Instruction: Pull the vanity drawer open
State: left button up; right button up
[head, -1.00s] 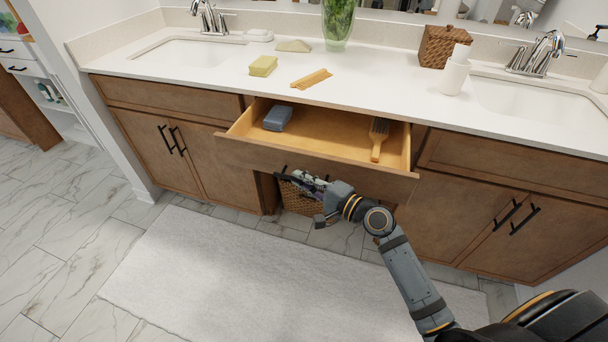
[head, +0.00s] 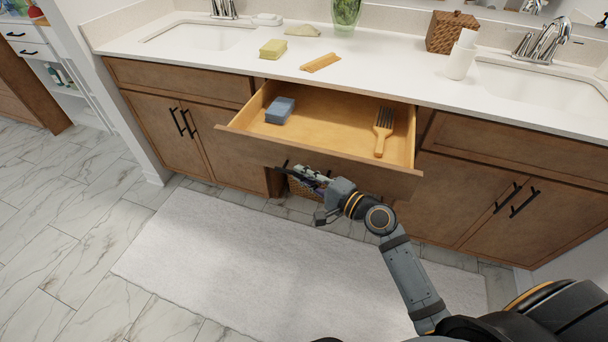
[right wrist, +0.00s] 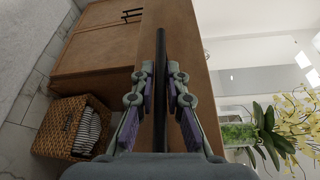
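The vanity drawer (head: 337,110) is pulled well out from under the middle of the counter in the head view. Its wooden front (head: 290,152) faces me. Inside lie a blue-grey block (head: 280,110) at the left and a wooden brush (head: 384,130) at the right. My right gripper (head: 300,173) is at the drawer front. In the right wrist view, a long black bar handle (right wrist: 161,50) runs between the fingers of my right gripper (right wrist: 160,75), which are closed in on it from both sides. My left gripper is not in view.
A wicker basket (right wrist: 73,127) stands below the drawer. Cabinets with black handles flank it. A pale rug (head: 250,265) covers the floor in front.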

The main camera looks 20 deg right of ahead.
jog(key=o, duration=0.3)
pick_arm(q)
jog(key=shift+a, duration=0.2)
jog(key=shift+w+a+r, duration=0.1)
pick_arm(e)
jog(key=v, duration=0.7)
jog(key=shift+s+d, duration=0.2)
